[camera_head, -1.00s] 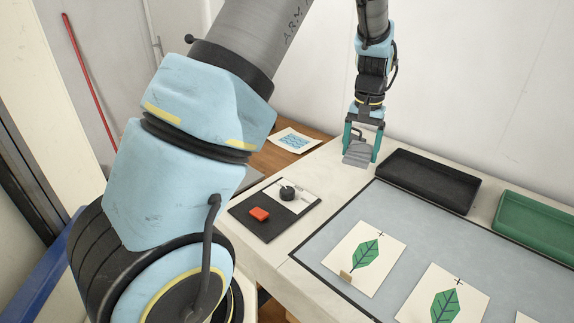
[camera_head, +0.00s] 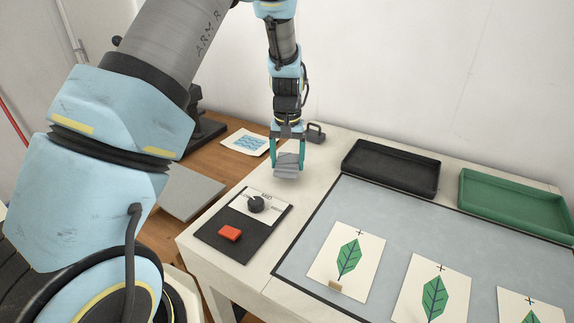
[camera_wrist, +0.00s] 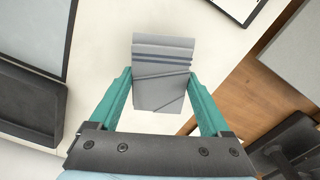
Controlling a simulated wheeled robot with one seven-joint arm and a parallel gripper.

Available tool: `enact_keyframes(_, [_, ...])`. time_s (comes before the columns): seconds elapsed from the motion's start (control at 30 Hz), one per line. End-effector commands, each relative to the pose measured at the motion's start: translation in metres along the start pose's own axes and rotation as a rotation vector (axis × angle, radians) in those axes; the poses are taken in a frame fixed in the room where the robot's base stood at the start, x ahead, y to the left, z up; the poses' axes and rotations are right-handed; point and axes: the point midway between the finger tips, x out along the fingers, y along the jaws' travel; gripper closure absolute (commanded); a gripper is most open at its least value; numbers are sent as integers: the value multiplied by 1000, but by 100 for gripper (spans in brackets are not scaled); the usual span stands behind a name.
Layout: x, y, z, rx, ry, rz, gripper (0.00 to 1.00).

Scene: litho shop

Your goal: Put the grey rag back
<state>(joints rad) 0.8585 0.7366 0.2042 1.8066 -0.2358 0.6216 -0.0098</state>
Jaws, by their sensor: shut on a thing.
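The grey rag (camera_head: 287,166) is a small folded, layered bundle at the left end of the pale counter (camera_head: 318,160). My gripper (camera_head: 287,150) points down with its teal fingers shut on the rag's two sides. The rag hangs just below the fingertips, behind the dial panel; I cannot tell whether it touches the counter. In the wrist view the rag (camera_wrist: 162,75) lies between the fingers, its folds clear, with pale counter around it.
A black tray (camera_head: 390,170) and a green tray (camera_head: 515,203) stand along the back. A handled dark block (camera_head: 316,132) is just behind the gripper. A black panel (camera_head: 240,246) with dial and red block lies in front. Leaf prints (camera_head: 347,262) cover the mat. A wooden table (camera_head: 212,160) adjoins left.

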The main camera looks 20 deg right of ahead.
Motion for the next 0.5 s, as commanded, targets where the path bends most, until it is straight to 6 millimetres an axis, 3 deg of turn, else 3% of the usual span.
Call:
enact_keyframes(0.17, [21, 0, 0, 0, -3, 0, 71])
enact_keyframes(0.5, [26, 0, 0, 0, 0, 0, 71])
